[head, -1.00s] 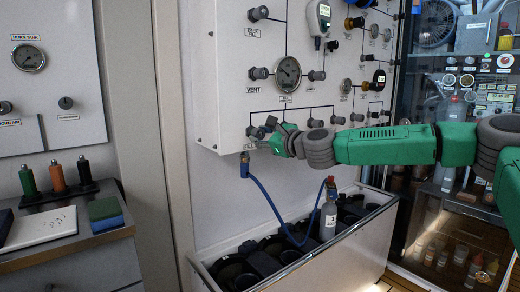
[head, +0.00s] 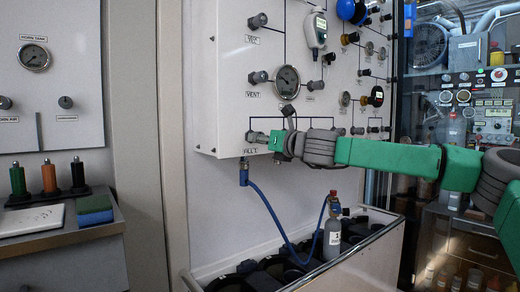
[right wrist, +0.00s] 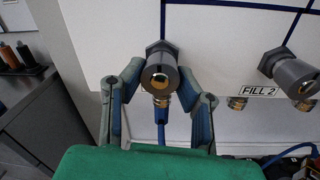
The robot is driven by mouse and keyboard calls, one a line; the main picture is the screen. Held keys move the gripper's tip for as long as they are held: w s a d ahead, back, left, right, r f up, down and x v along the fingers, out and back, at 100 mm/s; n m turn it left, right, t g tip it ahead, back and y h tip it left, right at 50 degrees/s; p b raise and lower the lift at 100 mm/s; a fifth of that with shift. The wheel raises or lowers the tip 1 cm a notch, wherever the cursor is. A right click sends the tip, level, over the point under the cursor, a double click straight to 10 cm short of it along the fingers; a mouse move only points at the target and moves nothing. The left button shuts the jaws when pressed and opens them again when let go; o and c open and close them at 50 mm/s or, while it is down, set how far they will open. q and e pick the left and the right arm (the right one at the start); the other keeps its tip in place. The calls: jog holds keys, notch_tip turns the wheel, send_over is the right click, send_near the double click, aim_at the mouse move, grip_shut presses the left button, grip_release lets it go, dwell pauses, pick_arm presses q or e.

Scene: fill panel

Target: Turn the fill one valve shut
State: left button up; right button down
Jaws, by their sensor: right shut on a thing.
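The fill one valve (head: 255,137) is a grey knob at the lower left corner of the white panel, with a brass fitting and blue hose below it. In the right wrist view the valve (right wrist: 160,76) faces me, and the label behind it is mostly hidden. My right gripper (head: 272,139) reaches it from the right. In the right wrist view the fingers of the gripper (right wrist: 158,98) flank the knob on both sides, shut on it. My left gripper is not in view.
The fill two valve (right wrist: 292,73) is to the right, above its label. The blue hose (head: 271,211) runs down to a small grey cylinder (head: 332,240) at the white bin (head: 350,262). A gauge (head: 287,82) sits above. A bench (head: 62,245) stands left.

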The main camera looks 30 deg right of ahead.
jog(key=shift+f+m, duration=0.3)
jog(key=shift+f, duration=0.05)
jog(key=shift+r, duration=0.1)
jog(key=c, duration=1.2)
grip_release()
jog(key=shift+w, duration=0.1)
jog(key=shift+r, duration=0.15)
jog(key=shift+s+d+f, duration=0.1)
jog(key=shift+s+d, duration=0.15)
jog(key=shift+s, duration=1.7)
jog(key=shift+s+d+f, duration=0.1)
jog(key=shift+s+d, duration=0.2)
jog(key=shift+s, duration=1.7)
jog(key=shift+s+d+f, duration=0.1)
jog(key=shift+s+d, duration=0.15)
jog(key=shift+s, duration=1.7)
